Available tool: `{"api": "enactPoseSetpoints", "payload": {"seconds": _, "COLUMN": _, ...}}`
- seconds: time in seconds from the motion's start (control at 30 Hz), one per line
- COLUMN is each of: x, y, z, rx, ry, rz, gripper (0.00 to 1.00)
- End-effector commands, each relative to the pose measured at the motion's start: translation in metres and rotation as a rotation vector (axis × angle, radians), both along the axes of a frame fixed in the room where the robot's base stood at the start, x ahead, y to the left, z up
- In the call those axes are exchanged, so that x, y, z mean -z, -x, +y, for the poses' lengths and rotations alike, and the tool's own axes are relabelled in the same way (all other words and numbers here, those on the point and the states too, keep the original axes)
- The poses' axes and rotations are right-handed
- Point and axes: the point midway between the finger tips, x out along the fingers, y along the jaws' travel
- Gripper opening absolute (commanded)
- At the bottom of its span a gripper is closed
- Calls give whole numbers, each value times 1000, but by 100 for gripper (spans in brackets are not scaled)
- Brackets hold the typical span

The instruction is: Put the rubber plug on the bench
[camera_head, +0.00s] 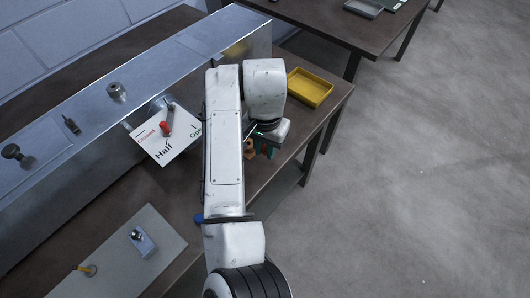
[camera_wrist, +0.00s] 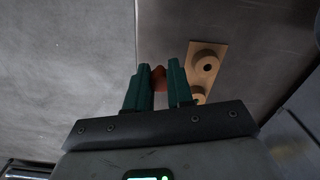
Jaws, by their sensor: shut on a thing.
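My gripper (camera_wrist: 159,69) is shut on a small reddish-brown thing, apparently the rubber plug (camera_wrist: 158,79), held between its green fingertips in the wrist view. The fingers hide much of it. In the head view my gripper (camera_head: 265,150) is partly hidden by my arm, near the right end of the bench (camera_head: 328,112). The wrist view shows the bench top (camera_wrist: 240,90) below, with its edge passing close to the fingers. I cannot tell whether the plug touches the bench.
A wooden block (camera_wrist: 207,70) with round raised parts lies beside the fingers on the bench. A yellow tray (camera_head: 309,89) stands at the bench's far right corner. A metal duct (camera_head: 185,65) with a Closed/Half/Open plate (camera_head: 176,145) runs along the left. Open floor lies right.

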Motion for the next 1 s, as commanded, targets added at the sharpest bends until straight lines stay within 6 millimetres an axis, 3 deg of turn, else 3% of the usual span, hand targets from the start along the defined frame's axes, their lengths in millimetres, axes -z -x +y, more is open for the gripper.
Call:
{"api": "enactPoseSetpoints", "payload": {"seconds": 0.3, "x": 23, "y": -19, "z": 1, "rx": 1, "ry": 0, "rz": 1, "gripper": 0}}
{"api": "enactPoseSetpoints", "payload": {"seconds": 0.53, "x": 50, "y": -18, "z": 1, "rx": 1, "ry": 1, "rz": 3, "gripper": 0}}
{"api": "enactPoseSetpoints", "payload": {"seconds": 0.93, "x": 56, "y": -18, "z": 1, "rx": 0, "ry": 1, "rz": 1, "gripper": 0}}
{"api": "enactPoseSetpoints", "payload": {"seconds": 0.97, "x": 57, "y": -18, "z": 1, "rx": 0, "ry": 0, "rz": 0, "gripper": 23}}
{"api": "enactPoseSetpoints", "payload": {"seconds": 1.0, "x": 56, "y": -18, "z": 1, "rx": 1, "ry": 0, "rz": 0, "gripper": 26}}
